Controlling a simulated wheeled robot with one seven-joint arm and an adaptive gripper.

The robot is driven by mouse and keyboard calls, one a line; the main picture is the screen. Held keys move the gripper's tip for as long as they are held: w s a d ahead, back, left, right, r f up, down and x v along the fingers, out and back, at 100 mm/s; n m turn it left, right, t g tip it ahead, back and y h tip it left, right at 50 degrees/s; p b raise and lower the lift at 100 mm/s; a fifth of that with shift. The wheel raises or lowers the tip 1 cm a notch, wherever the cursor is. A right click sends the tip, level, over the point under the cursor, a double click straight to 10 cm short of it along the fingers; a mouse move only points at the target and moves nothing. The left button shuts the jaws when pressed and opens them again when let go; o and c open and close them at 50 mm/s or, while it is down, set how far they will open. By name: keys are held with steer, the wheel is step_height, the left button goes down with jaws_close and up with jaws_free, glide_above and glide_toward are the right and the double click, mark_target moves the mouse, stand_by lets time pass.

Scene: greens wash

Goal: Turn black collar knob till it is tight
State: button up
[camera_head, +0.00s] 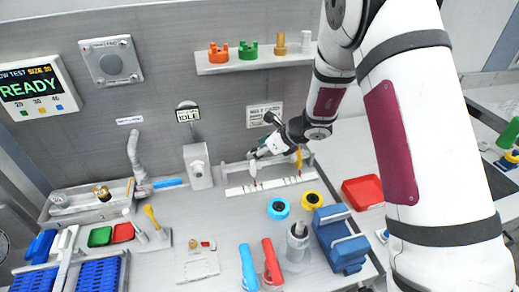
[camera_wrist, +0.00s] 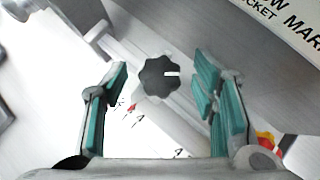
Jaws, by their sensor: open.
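The black collar knob (camera_wrist: 160,78) has a lobed edge and a white mark pointing right in the wrist view. It sits on a pale bar or collar. My gripper (camera_wrist: 160,72) is open, its teal-padded fingers on the left and right of the knob in the picture, with a clear gap on both sides. I cannot tell how far the fingertips reach down around the knob. In the head view my gripper (camera_head: 262,149) is over the rail (camera_head: 232,168) at the back wall, and the knob is not clearly seen there.
A white scale strip (camera_head: 270,185) with red marks lies below the rail. A grey box (camera_head: 197,166) stands to its left. A red tray (camera_head: 363,192) is at right. A "MARK" sign (camera_wrist: 285,20) shows at upper right.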

steer(key=c, duration=1.2)
steer(key=shift+o, duration=0.2)
steer(key=shift+w+b, duration=0.15)
steer(key=shift+b, duration=0.15)
steer(key=n+g+b, duration=0.1)
steer(key=n+g+y+b, duration=0.1)
steer(key=shift+w+f+n, duration=0.15)
steer(key=shift+w+n, duration=0.05)
steer(key=shift+n, duration=0.2)
steer(key=shift+n+g+y+b, duration=0.4)
steer(key=shift+n+g+b, duration=0.7)
steer(key=shift+n+b, duration=0.35)
steer(key=shift+n, duration=0.35)
